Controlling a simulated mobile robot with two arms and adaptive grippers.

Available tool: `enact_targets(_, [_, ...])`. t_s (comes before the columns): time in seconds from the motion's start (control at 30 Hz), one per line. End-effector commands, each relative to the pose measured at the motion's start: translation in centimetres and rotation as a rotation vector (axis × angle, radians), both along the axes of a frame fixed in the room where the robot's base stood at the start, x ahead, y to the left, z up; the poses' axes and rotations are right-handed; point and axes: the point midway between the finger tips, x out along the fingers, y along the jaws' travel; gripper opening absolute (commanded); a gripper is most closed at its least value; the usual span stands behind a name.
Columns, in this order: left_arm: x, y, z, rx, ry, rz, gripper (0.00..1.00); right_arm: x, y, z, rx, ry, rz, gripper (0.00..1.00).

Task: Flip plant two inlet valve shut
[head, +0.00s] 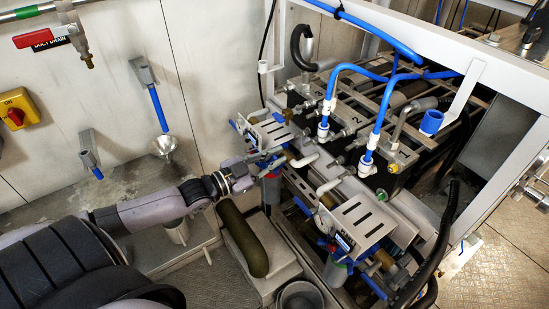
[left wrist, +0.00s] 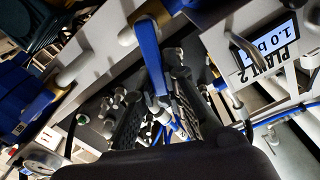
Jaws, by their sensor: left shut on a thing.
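The plant two panel (left wrist: 262,45), with a "PLANT 2" label and a small lit display, shows at the upper right of the left wrist view. A blue valve lever (left wrist: 151,58) runs down from a metal valve body beside it. My left gripper (left wrist: 160,112) has its two dark ribbed fingers on either side of the lever's lower end and is shut on it. In the head view my left gripper (head: 262,168) reaches in from the left to just under a slotted bracket (head: 265,133). The arm and fittings partly hide the lever there. My right gripper is out of view.
A second slotted bracket (head: 358,217) with blue-handled fittings stands nearer, to the right. A white frame (head: 470,90), blue hoses (head: 378,112) and a black hose (head: 436,245) crowd the right side. A red-handled drain valve (head: 45,37) is on the wall.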

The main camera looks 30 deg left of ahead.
Motion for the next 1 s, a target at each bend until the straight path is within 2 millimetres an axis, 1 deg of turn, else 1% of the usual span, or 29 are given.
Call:
enact_targets(0.03, [0.1, 0.2, 0.2, -0.036, 0.017, 0.000, 0.00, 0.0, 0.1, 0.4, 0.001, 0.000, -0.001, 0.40])
enact_targets(0.13, [0.3, 0.7, 0.4, -0.138, 0.060, 0.001, 0.00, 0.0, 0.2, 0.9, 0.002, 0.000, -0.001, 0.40])
enact_targets(0.3, [0.6, 1.5, 0.4, -0.306, 0.131, 0.001, 0.00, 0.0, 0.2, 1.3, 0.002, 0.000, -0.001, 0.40])
enact_targets(0.4, [0.7, 1.7, 0.4, -0.369, 0.155, 0.001, 0.00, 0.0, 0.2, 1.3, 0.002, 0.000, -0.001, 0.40])
enact_targets(0.5, [0.7, 1.9, 0.4, -0.397, 0.166, 0.001, 0.00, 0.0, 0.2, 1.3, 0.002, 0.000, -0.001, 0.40])
enact_targets(0.77, [0.8, 1.9, 0.3, -0.400, 0.168, 0.001, 0.00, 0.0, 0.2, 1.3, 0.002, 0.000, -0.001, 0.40])
enact_targets(0.8, [0.8, 1.9, 0.3, -0.400, 0.168, 0.001, 0.12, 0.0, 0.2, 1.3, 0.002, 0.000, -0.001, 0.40])
enact_targets(1.0, [0.8, 1.9, 0.4, -0.398, 0.167, 0.001, 0.25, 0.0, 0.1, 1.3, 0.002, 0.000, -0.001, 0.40])
